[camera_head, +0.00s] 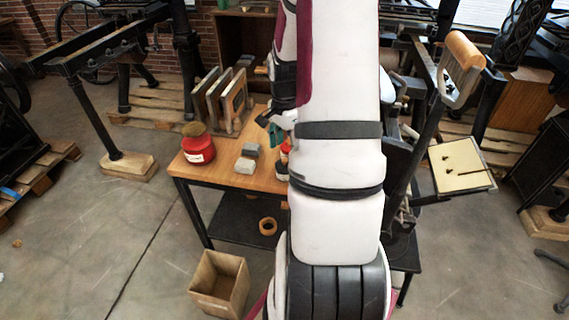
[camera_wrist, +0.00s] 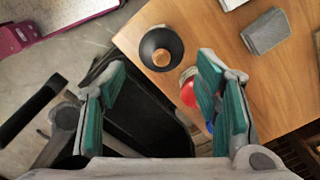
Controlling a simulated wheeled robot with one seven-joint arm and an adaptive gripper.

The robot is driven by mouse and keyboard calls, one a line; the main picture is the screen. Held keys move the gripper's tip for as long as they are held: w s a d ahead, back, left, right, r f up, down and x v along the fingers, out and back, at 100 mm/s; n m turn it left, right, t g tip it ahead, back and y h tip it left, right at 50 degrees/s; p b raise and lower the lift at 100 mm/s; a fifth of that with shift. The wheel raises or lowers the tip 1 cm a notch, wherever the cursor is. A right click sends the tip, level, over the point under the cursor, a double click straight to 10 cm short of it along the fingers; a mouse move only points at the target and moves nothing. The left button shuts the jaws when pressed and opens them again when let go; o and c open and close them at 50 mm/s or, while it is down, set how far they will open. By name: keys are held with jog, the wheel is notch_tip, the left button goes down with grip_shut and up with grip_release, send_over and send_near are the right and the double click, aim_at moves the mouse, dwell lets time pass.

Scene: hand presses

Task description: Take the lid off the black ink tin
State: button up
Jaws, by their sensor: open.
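In the wrist view, a round black lid with a light wooden knob (camera_wrist: 161,49) tops what looks like the black ink tin, standing near the table edge. Its body is mostly hidden beneath the lid. My gripper (camera_wrist: 162,66) is open, its two teal fingers spread apart. The lid shows between and beyond the fingertips, and they do not appear to touch it. In the head view my arm covers much of the table's right part, and only a bit of my gripper (camera_head: 275,132) shows beside it. I cannot make out the black tin clearly there.
A red tin (camera_wrist: 187,89) stands close to the black lid, partly behind a finger. A grey block (camera_wrist: 265,31) lies farther off. In the head view, a larger red tin (camera_head: 199,150) and upright frames (camera_head: 221,99) occupy the wooden table (camera_head: 236,182). A wooden bin (camera_head: 219,284) stands on the floor.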

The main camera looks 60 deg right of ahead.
notch_tip(320, 180, down, 5)
jog(key=shift+d+r, duration=0.1)
jog(key=shift+w, duration=0.1)
jog(key=shift+c, duration=0.2)
jog(key=c, duration=1.1)
